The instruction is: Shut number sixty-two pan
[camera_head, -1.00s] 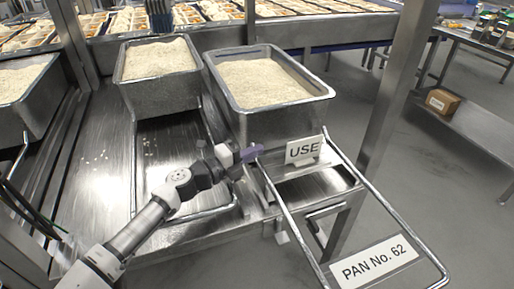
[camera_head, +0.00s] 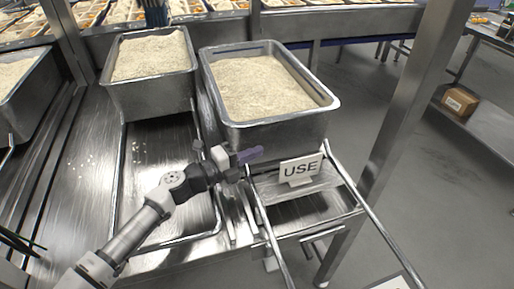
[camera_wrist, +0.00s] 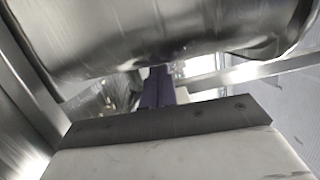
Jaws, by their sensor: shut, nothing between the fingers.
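The metal pan of rice (camera_head: 282,133) stands at the back end of a tubular pull-out frame (camera_head: 347,185). A white "USE" sign (camera_head: 300,170) is on the frame, in front of the pan. The "PAN No. 62" label (camera_head: 394,284) is mostly cut off at the bottom edge.
Another rice pan (camera_head: 152,95) stands to the left, with an empty framed bay (camera_head: 165,160) before it. A third pan (camera_head: 22,105) is at the far left. A steel post (camera_head: 410,110) rises on the right. Beyond it is open floor and a box (camera_head: 460,102) on a shelf.

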